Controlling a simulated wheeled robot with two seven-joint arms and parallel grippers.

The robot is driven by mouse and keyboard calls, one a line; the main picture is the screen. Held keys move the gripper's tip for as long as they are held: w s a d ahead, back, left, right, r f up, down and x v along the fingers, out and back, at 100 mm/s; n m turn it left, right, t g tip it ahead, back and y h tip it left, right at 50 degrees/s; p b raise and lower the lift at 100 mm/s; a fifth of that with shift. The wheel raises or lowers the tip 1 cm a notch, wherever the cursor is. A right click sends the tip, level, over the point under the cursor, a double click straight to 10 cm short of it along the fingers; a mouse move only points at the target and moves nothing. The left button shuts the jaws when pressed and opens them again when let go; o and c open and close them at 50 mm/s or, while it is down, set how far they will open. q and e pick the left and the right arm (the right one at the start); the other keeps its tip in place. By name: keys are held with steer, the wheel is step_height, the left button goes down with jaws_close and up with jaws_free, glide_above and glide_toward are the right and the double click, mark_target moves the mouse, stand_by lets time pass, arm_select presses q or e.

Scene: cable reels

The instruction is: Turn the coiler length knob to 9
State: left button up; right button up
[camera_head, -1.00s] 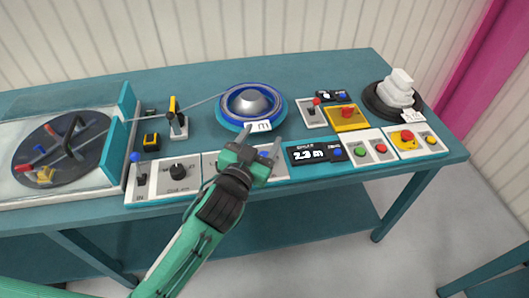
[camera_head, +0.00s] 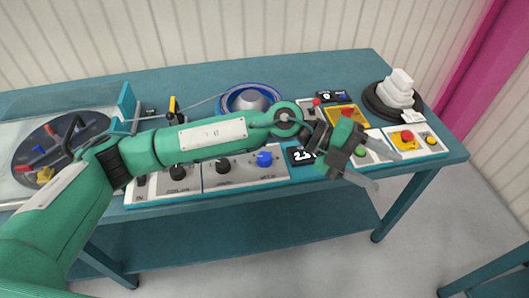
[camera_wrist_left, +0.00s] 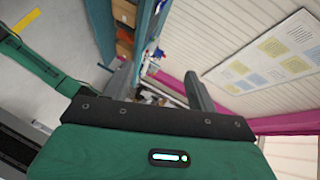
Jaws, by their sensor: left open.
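A control panel (camera_head: 200,186) runs along the table's front edge, with black knobs (camera_head: 178,171) (camera_head: 223,166) and a blue knob (camera_head: 264,159). Their small labels are too blurred to read, so I cannot tell which is the coiler length knob. My left gripper (camera_head: 378,164) is open and empty, in front of the panel's right part, apart from the knobs. In the left wrist view its open fingers (camera_wrist_left: 160,88) point toward the room's far side, with no knob between them.
A blue reel (camera_head: 250,98) is partly hidden behind my forearm. Red and yellow buttons (camera_head: 407,137) sit at the panel's right. A dark turntable with stacked white pieces (camera_head: 398,85) stands at the right back. Posters (camera_wrist_left: 268,55) hang on the wall.

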arm_select(q)
steer(key=w+a+f+t+y, duration=0.1)
steer(key=w+a+f+y, duration=0.3)
steer(key=y, duration=0.1)
steer(key=n+t+y, duration=0.2)
steer(key=t+y, duration=0.2)
steer(key=y, duration=0.5)
glide_toward(264, 156)
steer(key=f+p, duration=0.1)
steer(key=f, duration=0.2)
steer(key=f+p, duration=0.1)
steer(key=f, duration=0.3)
steer(key=shift+s+d+f, duration=0.1)
steer(key=shift+d+f, duration=0.1)
steer(key=shift+f, duration=0.65)
arm_select(e)
steer(key=s, duration=0.2)
steer(key=shift+s+d+r, duration=0.15)
steer(key=shift+s+d, duration=0.1)
steer(key=shift+s, duration=0.15)
